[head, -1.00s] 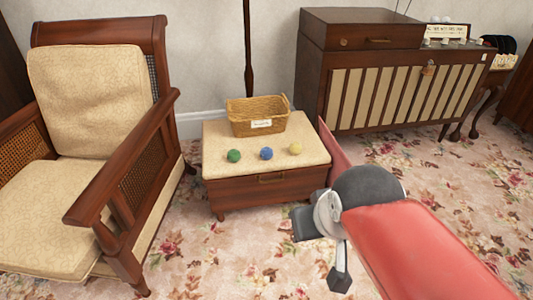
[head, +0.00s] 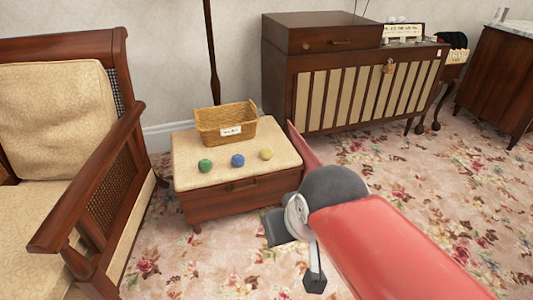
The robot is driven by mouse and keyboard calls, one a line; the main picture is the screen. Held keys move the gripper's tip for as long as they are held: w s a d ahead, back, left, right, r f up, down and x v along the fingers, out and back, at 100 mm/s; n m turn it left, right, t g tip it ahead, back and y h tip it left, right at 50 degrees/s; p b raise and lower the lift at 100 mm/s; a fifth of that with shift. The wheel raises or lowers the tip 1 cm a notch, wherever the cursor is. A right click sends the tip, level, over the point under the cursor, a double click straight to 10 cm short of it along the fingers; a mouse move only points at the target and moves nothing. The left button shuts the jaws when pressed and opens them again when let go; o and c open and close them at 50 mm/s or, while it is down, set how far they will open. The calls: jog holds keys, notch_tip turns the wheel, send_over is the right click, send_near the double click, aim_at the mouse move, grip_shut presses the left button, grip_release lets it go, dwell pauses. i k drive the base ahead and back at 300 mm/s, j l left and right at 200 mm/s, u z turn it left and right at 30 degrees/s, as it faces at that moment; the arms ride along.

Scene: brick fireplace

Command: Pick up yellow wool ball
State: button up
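The yellow wool ball (head: 266,153) sits on the cream padded top of a low wooden stool box (head: 235,170), near its right front. A blue ball (head: 237,160) and a green ball (head: 205,166) lie in a row to its left. My gripper (head: 296,256) is in front of the box and lower right of the yellow ball in the picture. Its two dark fingers are apart, with nothing seen between them.
A wicker basket (head: 226,124) with a label stands behind the balls. A wooden armchair (head: 85,180) is close on the left. A slatted cabinet (head: 365,95) stands at the back wall. Floral carpet (head: 455,195) is clear on the right.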

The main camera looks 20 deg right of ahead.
aim_at(265, 152)
jog(key=i+l+u, duration=0.1)
jog(key=l, duration=0.25)
jog(key=i+l+u, duration=0.15)
jog(key=l, duration=0.25)
jog(key=i+l+u, duration=0.1)
jog(key=l, duration=0.3)
jog(key=i+l+u, duration=0.15)
jog(key=l, duration=0.25)
jog(key=i+l+u, duration=0.1)
jog(key=l, duration=0.3)
